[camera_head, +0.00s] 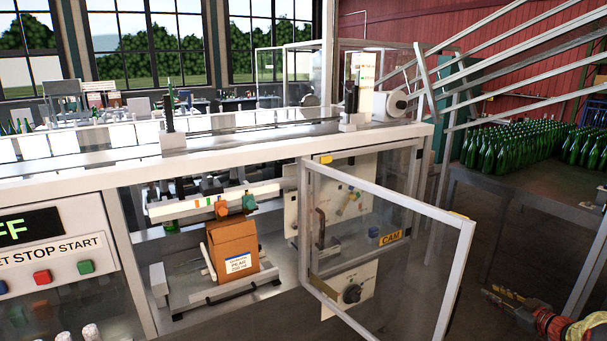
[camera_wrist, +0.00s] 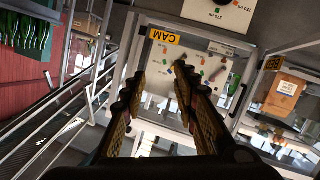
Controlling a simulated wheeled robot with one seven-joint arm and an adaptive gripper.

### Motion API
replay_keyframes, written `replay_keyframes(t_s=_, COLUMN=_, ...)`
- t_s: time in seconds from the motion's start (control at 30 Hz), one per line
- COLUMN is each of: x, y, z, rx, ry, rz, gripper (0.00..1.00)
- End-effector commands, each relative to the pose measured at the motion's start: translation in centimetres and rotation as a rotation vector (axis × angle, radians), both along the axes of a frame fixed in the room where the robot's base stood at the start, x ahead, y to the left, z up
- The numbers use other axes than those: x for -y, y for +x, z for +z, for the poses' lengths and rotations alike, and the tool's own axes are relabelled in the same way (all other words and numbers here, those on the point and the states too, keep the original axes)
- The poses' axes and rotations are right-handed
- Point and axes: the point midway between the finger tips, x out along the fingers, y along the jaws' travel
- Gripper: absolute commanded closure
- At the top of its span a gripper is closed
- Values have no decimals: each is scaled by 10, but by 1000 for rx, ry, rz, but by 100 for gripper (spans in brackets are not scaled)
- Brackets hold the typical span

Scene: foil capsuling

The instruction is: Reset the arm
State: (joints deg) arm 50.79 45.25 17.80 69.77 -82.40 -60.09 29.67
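My gripper (camera_wrist: 152,82) reaches into the wrist view from below. Its two dark and gold fingers stand apart with nothing between them, so it is open and empty. Beyond the fingers is the clear door (camera_wrist: 205,85) with the yellow CAM label (camera_wrist: 163,36). In the head view, part of my arm shows at the lower right corner, right of the open door (camera_head: 390,250) and apart from it. The rest of the arm is outside the picture.
The framed door stands open from the machine (camera_head: 120,170). A labelled cardboard box (camera_head: 233,245) sits inside the bay. Red and green buttons (camera_head: 85,267) are at left. Green bottles (camera_head: 530,148) crowd a table at right. Open floor lies between door and table.

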Motion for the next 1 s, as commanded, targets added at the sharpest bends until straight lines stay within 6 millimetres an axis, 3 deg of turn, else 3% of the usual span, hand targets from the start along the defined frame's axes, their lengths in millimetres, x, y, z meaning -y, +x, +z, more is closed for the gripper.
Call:
replay_keyframes(t_s=0.1, x=27, y=0, z=5, rx=-59, ry=-49, rz=-183, gripper=70)
replay_keyframes(t_s=0.23, x=47, y=-14, z=13, rx=-151, ry=-90, rz=-371, gripper=70)
replay_keyframes(t_s=0.33, x=51, y=-32, z=21, rx=-236, ry=-108, rz=-502, gripper=70)
replay_keyframes(t_s=0.47, x=38, y=-65, z=33, rx=-361, ry=-112, rz=-647, gripper=70)
replay_keyframes(t_s=0.67, x=-16, y=-128, z=51, rx=-568, ry=-77, rz=-799, gripper=70)
replay_keyframes(t_s=0.87, x=-98, y=-194, z=69, rx=-757, ry=-13, rz=-863, gripper=70)
replay_keyframes(t_s=1.0, x=-162, y=-239, z=80, rx=-870, ry=39, rz=-868, gripper=70)
